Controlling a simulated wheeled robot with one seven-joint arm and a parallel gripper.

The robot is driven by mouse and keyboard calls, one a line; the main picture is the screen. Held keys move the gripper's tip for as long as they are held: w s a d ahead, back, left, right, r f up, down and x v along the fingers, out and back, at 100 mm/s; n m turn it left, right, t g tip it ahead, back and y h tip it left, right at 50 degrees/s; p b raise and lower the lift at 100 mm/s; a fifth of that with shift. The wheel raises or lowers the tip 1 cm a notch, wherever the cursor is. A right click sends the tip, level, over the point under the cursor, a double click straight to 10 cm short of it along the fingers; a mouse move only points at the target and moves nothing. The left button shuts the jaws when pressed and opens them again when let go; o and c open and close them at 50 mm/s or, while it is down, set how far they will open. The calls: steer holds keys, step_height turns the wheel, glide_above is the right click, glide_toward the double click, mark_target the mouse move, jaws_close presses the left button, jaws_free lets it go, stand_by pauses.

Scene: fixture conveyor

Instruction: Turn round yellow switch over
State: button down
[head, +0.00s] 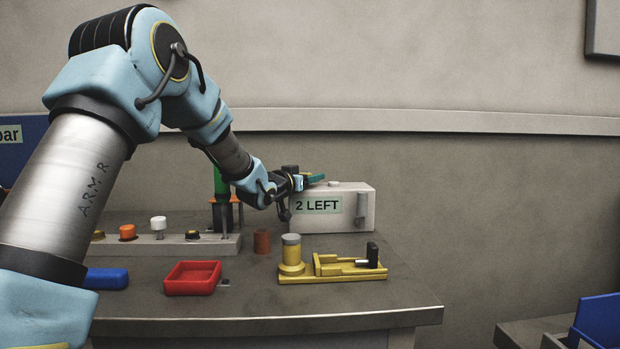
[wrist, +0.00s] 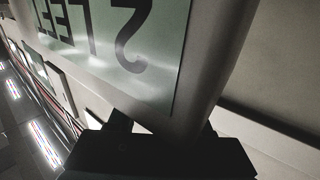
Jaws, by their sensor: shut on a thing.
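A yellow fixture (head: 333,276) lies on the table, with a round yellow post (head: 291,262) with a grey top at its left end and a black upright piece (head: 372,255) at its right. On the grey strip at the left, a yellow-orange round knob (head: 98,236) shows partly behind my arm. I cannot tell which of these is the switch. My gripper (head: 298,182) is shut at the upper left of the white box (head: 346,196) marked "2 LEFT". In the wrist view my dark gripper (wrist: 165,155) meets the box's edge (wrist: 212,75). What lies between its jaws is hidden.
A red tray (head: 192,286), a blue block (head: 107,278) and a brown cylinder (head: 262,241) stand on the table. White (head: 158,223) and orange (head: 127,232) knobs sit on the strip (head: 180,246). The front right of the table (head: 370,298) is clear.

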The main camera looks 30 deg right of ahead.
steer(key=shift+c, duration=1.6)
jaws_free()
step_height(320, 180, up, 10)
steer(key=shift+p, duration=0.35)
